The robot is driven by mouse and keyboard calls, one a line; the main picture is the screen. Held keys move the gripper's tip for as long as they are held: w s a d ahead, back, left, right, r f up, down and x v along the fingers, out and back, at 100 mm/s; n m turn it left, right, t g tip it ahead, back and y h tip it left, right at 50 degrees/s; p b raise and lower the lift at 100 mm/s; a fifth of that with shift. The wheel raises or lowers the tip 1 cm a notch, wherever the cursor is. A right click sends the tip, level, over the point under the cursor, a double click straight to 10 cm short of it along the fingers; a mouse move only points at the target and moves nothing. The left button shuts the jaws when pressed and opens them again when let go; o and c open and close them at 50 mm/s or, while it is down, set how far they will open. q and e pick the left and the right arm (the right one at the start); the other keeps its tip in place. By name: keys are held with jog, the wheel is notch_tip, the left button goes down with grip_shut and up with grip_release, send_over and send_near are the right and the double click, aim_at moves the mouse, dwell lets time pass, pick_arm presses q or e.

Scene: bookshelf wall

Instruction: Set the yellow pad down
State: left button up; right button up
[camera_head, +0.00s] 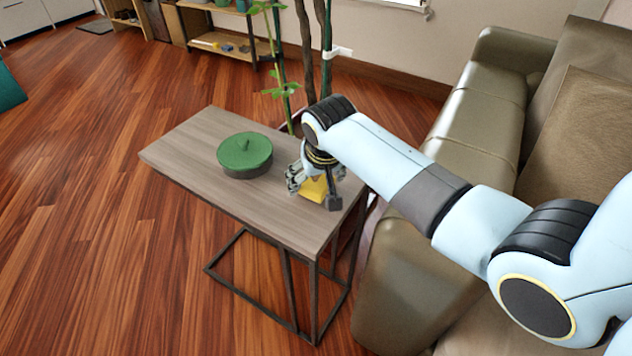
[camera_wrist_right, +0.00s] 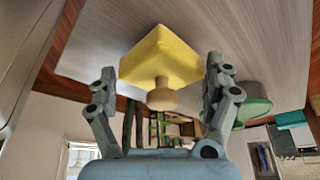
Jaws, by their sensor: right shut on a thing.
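The yellow pad (camera_head: 314,190) is a yellow block, partly hidden by my right gripper (camera_head: 317,187) in the head view. In the right wrist view the yellow pad (camera_wrist_right: 160,55) shows a square yellow face with a round tan knob (camera_wrist_right: 162,95). My right gripper (camera_wrist_right: 162,78) is shut on the pad, one finger on each side. The pad is at the right end of the grey wooden side table (camera_head: 195,155). I cannot tell whether it touches the top. My left gripper is not in view.
A round green lidded pot (camera_head: 244,153) stands on the table, left of my right gripper. Plant stems (camera_head: 305,60) rise behind the table. A grey-brown sofa (camera_head: 470,120) stands to the right. The table's left end and front are clear.

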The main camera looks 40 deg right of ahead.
jog(key=shift+f, duration=0.3)
jog(key=o, duration=1)
jog(key=shift+c, duration=0.2)
jog(key=p+v, duration=0.3)
jog(key=v, duration=0.9)
